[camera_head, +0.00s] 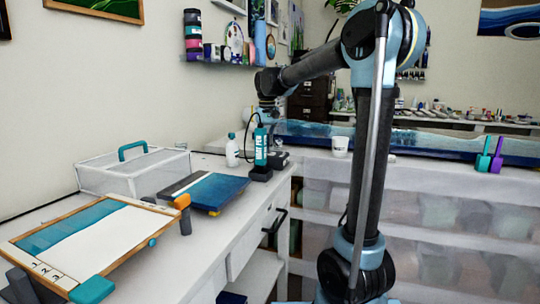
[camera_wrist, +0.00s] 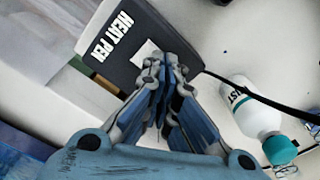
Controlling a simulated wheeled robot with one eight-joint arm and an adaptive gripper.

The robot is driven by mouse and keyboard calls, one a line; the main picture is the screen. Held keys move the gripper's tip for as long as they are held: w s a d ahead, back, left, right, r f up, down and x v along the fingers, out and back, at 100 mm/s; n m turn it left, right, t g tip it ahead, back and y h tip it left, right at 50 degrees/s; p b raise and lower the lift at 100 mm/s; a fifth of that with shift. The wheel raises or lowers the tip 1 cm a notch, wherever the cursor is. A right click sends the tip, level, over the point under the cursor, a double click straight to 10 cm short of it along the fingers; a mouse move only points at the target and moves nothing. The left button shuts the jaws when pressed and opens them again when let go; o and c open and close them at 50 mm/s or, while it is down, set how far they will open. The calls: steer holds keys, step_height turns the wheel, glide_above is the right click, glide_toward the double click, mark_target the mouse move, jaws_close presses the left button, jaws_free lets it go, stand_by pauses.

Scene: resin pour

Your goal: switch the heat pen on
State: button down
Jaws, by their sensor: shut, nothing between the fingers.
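In the wrist view a dark panel (camera_wrist: 112,50) reads "HEAT PEN", with a small white patch (camera_wrist: 148,52) beside the lettering. My gripper (camera_wrist: 163,70) is shut and empty, its fingertips over the panel's edge near that patch. They partly hide it. I cannot tell whether they touch the panel, or whether the pen is on.
A white bottle with a teal part (camera_wrist: 253,108) stands close right of the fingers, also in the head view (camera_head: 232,155). A black cable (camera_wrist: 255,95) crosses near it. A blue board (camera_head: 215,192), clear case (camera_head: 130,170) and framed panel (camera_head: 95,240) lie left. A white cup (camera_head: 340,147) is right.

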steer(key=shift+f, duration=0.15)
steer(key=shift+r, duration=3.5)
steer(key=s+d+f+m+t, duration=0.1)
steer(key=s+d+f, duration=0.8)
steer(key=s, duration=0.3)
steer(key=s+d+f+t, duration=0.1)
steer(key=s+d+f, duration=0.85)
steer(key=s, duration=0.25)
steer(key=s+d+f, duration=0.3)
steer(key=s+f, duration=0.4)
steer(key=f, duration=0.3)
steer(key=shift+s+f+m, duration=0.35)
steer(key=shift+s+m, duration=0.05)
